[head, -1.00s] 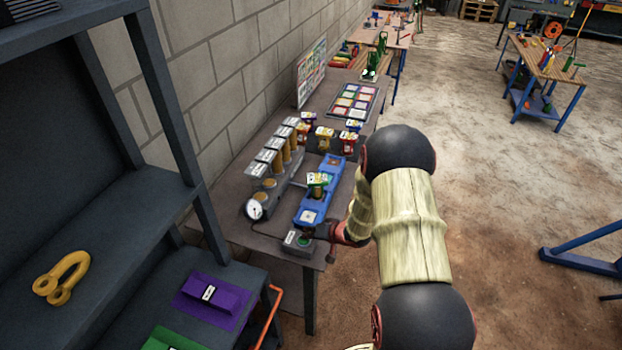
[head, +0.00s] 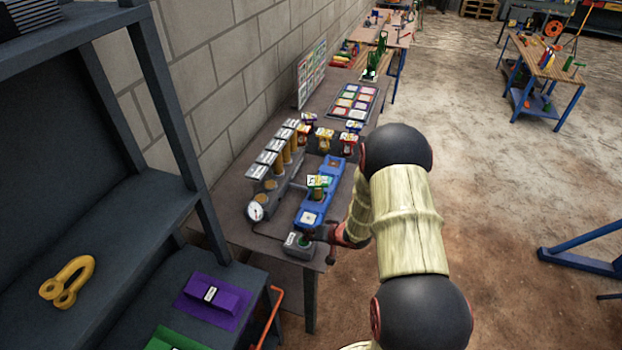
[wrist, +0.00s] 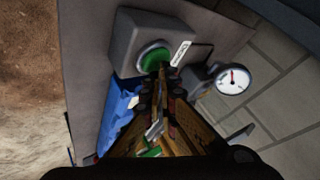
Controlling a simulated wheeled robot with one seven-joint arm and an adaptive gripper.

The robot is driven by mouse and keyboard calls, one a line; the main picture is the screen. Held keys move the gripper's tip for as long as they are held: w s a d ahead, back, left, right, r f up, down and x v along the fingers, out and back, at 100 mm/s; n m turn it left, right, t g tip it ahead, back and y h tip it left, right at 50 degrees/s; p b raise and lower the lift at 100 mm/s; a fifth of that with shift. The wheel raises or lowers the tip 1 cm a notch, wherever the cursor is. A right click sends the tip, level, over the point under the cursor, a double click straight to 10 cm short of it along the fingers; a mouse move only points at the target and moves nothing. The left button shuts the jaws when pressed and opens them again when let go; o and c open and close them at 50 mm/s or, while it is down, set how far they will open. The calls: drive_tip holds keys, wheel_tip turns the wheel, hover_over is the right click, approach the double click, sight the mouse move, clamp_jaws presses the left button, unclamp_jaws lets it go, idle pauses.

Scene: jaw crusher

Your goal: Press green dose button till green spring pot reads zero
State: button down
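The green dose button (wrist: 154,58) sits on a grey box (wrist: 125,42) in the wrist view. In the head view the box (head: 299,246) stands at the near end of the bench. My gripper (wrist: 161,72) looks shut and empty, its fingertips at the button's edge; I cannot tell whether they touch or press it. My gripper also shows in the head view (head: 314,234). A green-topped pot (head: 318,183) stands in the blue tray (head: 311,218). A round white dial (head: 256,211) is left of the tray; it also shows in the wrist view (wrist: 233,79). Its small reading is unclear.
Several labelled dispensers (head: 267,158) line the wall side of the bench (head: 268,236). Other coloured pots (head: 325,137) stand behind the tray. A dark shelf (head: 130,215) is close on the left. Open floor (head: 500,200) lies right.

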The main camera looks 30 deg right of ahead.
drive_tip(key=shift+w+d+r+p, duration=0.15)
drive_tip(key=shift+r+p, duration=2.3)
drive_tip(key=shift+r, duration=0.3)
